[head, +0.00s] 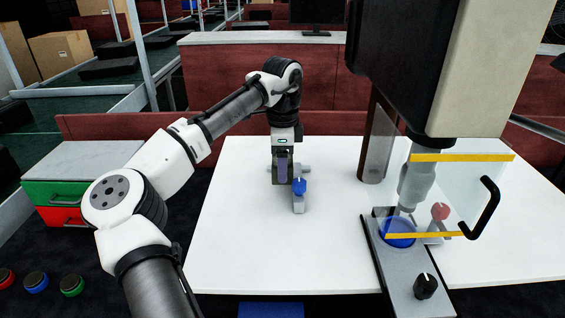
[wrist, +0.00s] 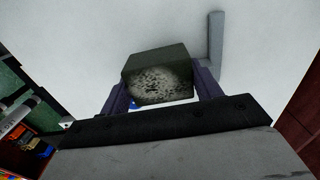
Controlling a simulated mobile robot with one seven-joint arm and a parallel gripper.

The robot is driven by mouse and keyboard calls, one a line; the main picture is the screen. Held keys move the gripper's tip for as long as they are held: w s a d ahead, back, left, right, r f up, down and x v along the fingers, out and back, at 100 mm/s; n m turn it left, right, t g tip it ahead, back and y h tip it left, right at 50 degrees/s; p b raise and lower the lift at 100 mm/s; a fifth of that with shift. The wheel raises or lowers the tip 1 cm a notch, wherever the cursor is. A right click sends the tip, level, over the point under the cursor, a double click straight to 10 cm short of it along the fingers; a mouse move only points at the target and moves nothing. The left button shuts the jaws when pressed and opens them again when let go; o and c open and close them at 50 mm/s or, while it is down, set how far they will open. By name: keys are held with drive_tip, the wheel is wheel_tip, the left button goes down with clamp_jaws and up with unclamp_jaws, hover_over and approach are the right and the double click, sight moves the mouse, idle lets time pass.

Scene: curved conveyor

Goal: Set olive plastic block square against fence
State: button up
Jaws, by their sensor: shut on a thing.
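The olive plastic block (wrist: 158,62) is between the two fingers of my gripper (wrist: 161,88) in the wrist view, with a speckled pale patch on its near face. My gripper (head: 282,170) is shut on it, low over the white table in the head view, where the fingers partly hide the block. A light grey bar, apparently the fence (wrist: 215,42), lies just right of the block in the wrist view. I cannot tell whether they touch. In the head view a grey piece (head: 305,168) shows right of my gripper.
To the right, a machine with a clear guard (head: 460,190) and a blue dish (head: 398,232) takes up table space. The white table (head: 235,240) is clear at front left.

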drive_tip(key=shift+f, duration=0.4)
drive_tip(key=shift+f, duration=0.1)
drive_tip(key=shift+f, duration=0.5)
drive_tip(key=o, duration=1)
drive_tip(key=shift+o, duration=0.2)
wheel_tip(320, 180, up, 13)
drive_tip(key=shift+b, duration=0.3)
